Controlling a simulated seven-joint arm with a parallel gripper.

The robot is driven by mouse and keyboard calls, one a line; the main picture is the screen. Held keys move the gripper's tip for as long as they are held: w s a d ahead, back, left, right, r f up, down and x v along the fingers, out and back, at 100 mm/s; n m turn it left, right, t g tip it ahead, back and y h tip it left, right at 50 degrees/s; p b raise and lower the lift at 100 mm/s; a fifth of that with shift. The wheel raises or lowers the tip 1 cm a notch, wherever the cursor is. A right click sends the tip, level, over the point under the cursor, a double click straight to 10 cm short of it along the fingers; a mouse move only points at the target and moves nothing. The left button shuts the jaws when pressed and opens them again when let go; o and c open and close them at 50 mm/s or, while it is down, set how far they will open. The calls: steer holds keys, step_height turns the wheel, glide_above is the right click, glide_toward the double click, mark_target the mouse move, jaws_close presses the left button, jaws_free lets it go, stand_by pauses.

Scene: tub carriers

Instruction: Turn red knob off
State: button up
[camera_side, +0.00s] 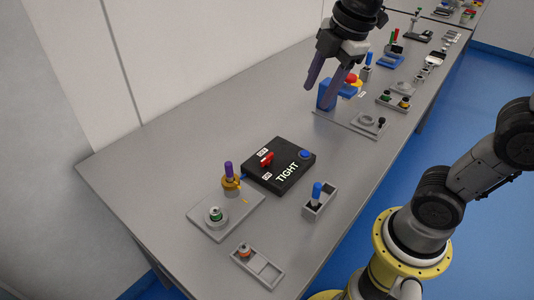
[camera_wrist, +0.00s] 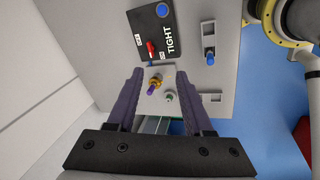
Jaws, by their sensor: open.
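The red knob (camera_side: 267,159) sits on top of a black box (camera_side: 293,164) marked TIGHT, between two small white labels. A blue button (camera_side: 304,154) is at the box's far right corner. In the wrist view the red knob (camera_wrist: 151,49) is on the black box (camera_wrist: 166,14), beyond the fingertips. My gripper (camera_side: 328,88) is open and empty, raised above the table and behind the box in the side view. Its two purple fingers (camera_wrist: 163,74) are spread wide in the wrist view. The label text is too small to read.
A grey plate (camera_side: 205,226) with a purple-handled yellow part (camera_side: 230,178) and a green-ringed part stands left of the box. A holder with a blue peg (camera_side: 317,190) is at its right. A compartment tray (camera_side: 264,273) is at the front. Several devices crowd the far table.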

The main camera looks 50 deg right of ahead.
steer(key=w+a+f+n+g, duration=0.1)
steer(key=w+f+n+g, duration=0.2)
steer(key=w, duration=0.5)
glide_above(267, 157)
step_height(267, 157, down, 6)
steer(key=r, duration=0.1)
steer(key=shift+n, duration=0.4)
step_height(267, 157, down, 14)
steer(key=shift+r, duration=0.1)
jaws_close()
